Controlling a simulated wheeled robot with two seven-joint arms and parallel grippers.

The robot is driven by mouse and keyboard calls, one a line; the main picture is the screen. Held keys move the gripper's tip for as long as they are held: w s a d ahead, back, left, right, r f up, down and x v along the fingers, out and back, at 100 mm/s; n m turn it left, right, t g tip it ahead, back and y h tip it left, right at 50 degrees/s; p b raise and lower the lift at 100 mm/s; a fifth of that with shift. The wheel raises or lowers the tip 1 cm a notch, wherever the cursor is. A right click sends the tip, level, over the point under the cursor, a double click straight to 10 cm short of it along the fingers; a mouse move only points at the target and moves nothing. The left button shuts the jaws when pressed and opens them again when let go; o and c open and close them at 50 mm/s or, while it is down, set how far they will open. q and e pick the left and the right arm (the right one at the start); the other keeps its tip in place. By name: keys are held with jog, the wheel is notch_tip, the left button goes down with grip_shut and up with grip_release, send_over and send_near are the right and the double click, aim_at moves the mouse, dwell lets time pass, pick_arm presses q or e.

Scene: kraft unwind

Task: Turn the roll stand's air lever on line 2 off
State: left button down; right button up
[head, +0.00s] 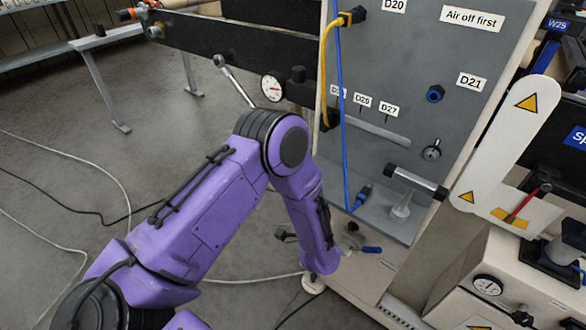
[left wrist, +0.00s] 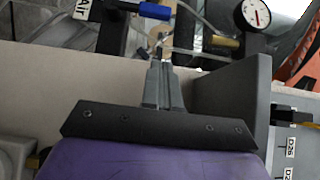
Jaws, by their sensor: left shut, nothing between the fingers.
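The air lever has a blue handle (left wrist: 155,11) at the top of the left wrist view, beside a white label reading "Air" (left wrist: 86,9). A blue handle (head: 371,249) also shows in the head view, low on the stand, just right of my purple arm's end. My left gripper (left wrist: 160,64) is shut and empty, with its fingertips below the blue handle and close to a brass-coloured fitting (left wrist: 160,42). I cannot tell whether the tips touch the fitting. In the head view my arm mostly hides this gripper. My right gripper is not in view.
The grey panel (head: 400,115) carries an "Air off first" sign (head: 472,18), a blue cable and a black-handled bar (head: 417,182). A gauge (left wrist: 257,14) is right of the lever. Yellow-black warning triangles mark a white guard (head: 505,135) at right. Cables cross the floor at left.

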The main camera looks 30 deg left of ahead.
pick_arm(q)
jog(key=w+a, duration=0.6)
jog(key=a, duration=0.3)
jog(key=shift+w+a+p, duration=0.15)
jog(key=shift+p, duration=0.2)
